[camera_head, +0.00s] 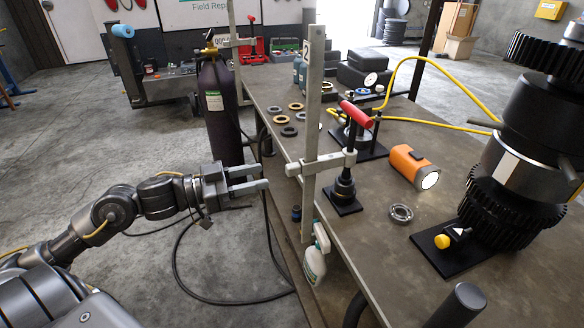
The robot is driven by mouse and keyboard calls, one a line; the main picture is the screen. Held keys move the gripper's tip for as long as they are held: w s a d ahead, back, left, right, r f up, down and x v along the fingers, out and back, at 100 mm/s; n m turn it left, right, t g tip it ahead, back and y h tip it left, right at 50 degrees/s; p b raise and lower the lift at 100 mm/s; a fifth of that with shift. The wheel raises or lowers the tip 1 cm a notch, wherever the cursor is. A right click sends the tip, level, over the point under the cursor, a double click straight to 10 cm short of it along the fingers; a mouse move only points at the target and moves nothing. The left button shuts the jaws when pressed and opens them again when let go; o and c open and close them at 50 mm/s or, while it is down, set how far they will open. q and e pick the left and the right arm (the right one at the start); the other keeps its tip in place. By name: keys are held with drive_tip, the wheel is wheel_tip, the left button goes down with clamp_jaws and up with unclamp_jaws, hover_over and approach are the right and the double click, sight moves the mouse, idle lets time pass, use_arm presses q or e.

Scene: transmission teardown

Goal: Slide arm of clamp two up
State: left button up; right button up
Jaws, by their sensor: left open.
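Clamp two is the upright grey bar (313,80) marked "2" at the table's near left edge. Its sliding arm (322,163) is a horizontal light-grey piece partway up the bar. The arm's right end meets a dark spindle that stands above a black base plate (345,198) on the table. My left gripper (263,177) is left of the clamp arm, slightly lower in the picture. Its two fingers are apart, point right toward the arm, and nothing is between them. My right gripper is not in view.
A second clamp bar (231,35) stands farther back, near a dark gas cylinder (219,110). An orange flashlight (411,164), several rings and a large black gear assembly (515,165) stand on the table.

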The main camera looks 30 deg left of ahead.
sight(286, 170)
use_arm(q)
drive_tip(key=p+x, duration=0.2)
drive_tip(key=x, duration=0.6)
drive_tip(key=shift+w+d+r, duration=0.1)
drive_tip(key=shift+w+d, duration=0.05)
drive_tip(key=shift+w, duration=0.05)
drive_tip(key=shift+w+d, duration=0.3)
clamp_jaws()
